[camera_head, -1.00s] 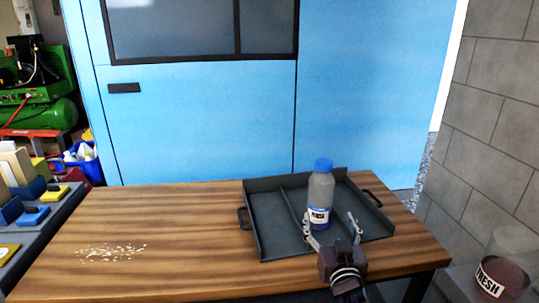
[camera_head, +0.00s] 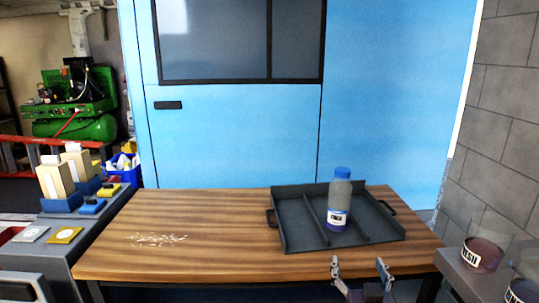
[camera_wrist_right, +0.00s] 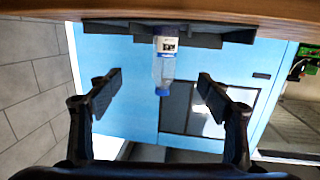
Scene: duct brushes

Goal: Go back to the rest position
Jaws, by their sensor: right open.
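My right gripper (camera_head: 358,268) is open and empty in the head view, at the front edge of the wooden table. Its two spread fingers also frame the right wrist view (camera_wrist_right: 160,92). A bottle (camera_head: 339,198) with a blue cap stands upright in the dark grey divided tray (camera_head: 296,241), in the right-hand part. The bottle also shows in the right wrist view (camera_wrist_right: 163,62), upside down and beyond the fingers, apart from them. My left gripper is in neither view.
The wooden table (camera_head: 190,255) has pale crumbs (camera_head: 158,239) on its left half. A grey bench with yellow and blue blocks (camera_head: 92,206) stands at the left. Labelled jars (camera_head: 482,254) stand at the right. A blue wall (camera_head: 230,140) is behind the table.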

